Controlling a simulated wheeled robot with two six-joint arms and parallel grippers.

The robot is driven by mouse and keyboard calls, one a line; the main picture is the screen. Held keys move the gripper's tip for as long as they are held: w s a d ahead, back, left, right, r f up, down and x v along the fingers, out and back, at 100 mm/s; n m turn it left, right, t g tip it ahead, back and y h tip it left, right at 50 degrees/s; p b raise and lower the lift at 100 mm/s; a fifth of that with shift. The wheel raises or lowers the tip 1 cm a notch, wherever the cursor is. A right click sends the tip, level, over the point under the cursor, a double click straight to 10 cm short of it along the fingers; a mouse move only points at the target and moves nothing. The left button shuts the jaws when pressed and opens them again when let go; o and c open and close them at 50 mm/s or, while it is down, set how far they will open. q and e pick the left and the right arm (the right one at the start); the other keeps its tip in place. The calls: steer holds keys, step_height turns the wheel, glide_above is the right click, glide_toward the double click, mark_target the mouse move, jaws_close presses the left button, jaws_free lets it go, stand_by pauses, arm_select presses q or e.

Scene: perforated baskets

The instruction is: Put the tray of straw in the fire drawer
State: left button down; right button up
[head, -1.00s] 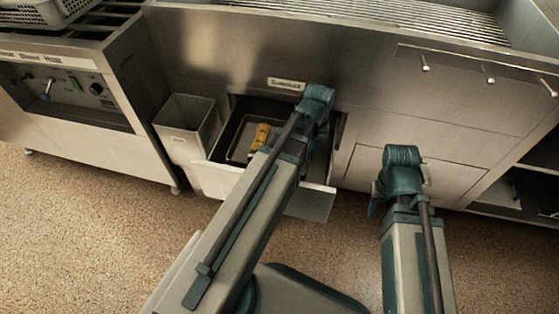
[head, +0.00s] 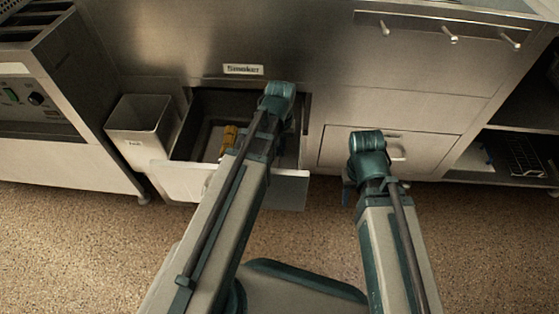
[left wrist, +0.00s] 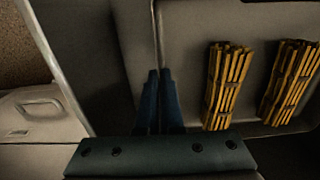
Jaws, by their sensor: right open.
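The drawer (head: 180,180) under the "Smoker" label stands pulled out. A dark grey tray (head: 211,143) lies inside it, with yellow straw bundles (head: 228,137) on it. In the left wrist view, two straw bundles (left wrist: 229,88) lie to the right of the tray's thin rim (left wrist: 157,22). My left gripper (left wrist: 160,75) reaches down into the drawer, its blue fingers close together with the rim between their tips. In the head view my left wrist hides that contact. My right gripper (head: 348,194) is open, in front of a closed panel at right, mostly hidden by its arm.
A metal bin (head: 140,125) stands left of the drawer. A closed drawer with a handle (head: 398,147) is to the right. An open shelf (head: 510,150) holding a wire rack is at far right. The speckled floor in front is clear.

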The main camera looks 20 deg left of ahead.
arm_select(q)
steer(key=shift+f+b, duration=1.8)
steer(key=shift+f, duration=0.2)
steer(key=c, duration=1.1)
jaws_free()
steer(key=shift+r, duration=0.1)
step_height(320, 180, up, 12)
steer(key=p, duration=1.2)
steer(key=shift+r, duration=0.2)
steer(key=shift+f, duration=0.1)
